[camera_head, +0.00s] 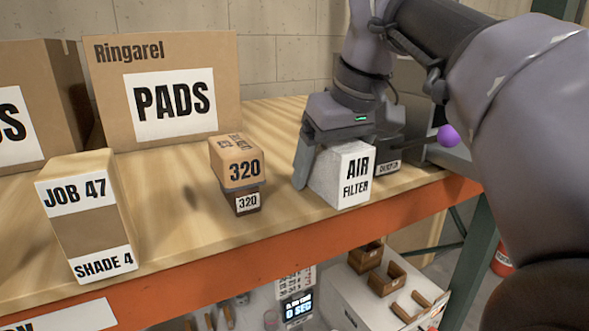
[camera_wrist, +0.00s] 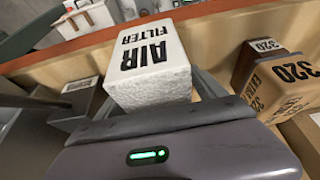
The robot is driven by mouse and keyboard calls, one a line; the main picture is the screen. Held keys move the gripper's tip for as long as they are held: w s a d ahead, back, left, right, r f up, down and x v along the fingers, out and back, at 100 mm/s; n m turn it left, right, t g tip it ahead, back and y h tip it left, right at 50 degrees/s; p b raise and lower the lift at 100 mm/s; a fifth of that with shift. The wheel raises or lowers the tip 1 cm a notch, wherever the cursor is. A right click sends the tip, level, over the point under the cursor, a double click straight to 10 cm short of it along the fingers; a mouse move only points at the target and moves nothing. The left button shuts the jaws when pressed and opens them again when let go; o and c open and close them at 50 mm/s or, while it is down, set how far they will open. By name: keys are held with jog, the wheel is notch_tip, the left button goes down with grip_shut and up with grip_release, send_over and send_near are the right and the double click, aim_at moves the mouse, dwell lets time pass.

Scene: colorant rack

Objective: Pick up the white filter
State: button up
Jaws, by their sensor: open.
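The white filter (camera_head: 342,176) is a white box with "AIR FILTER" in black on its front. It stands on the wooden shelf near the front edge. In the wrist view the filter (camera_wrist: 150,62) lies straight ahead of my gripper. My gripper (camera_head: 318,160) is pointed down over it, with one finger along its left side in the head view. The other finger is mostly hidden behind the filter. The jaws are open, and I cannot tell whether a finger touches the box.
A "JOB 47" box (camera_head: 88,215) stands at the left, and a "PADS" carton (camera_head: 165,85) behind. A grey bin (camera_head: 388,160) is close on the filter's right. An orange beam (camera_head: 250,248) edges the shelf.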

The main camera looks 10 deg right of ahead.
jog(key=shift+s+r, duration=0.1)
jog(key=shift+s, duration=0.15)
jog(key=shift+w+f, duration=0.15)
jog(key=shift+f, duration=0.05)
jog(key=c, duration=1.4)
jog(key=shift+r, duration=0.1)
jog(key=shift+c, duration=0.2)
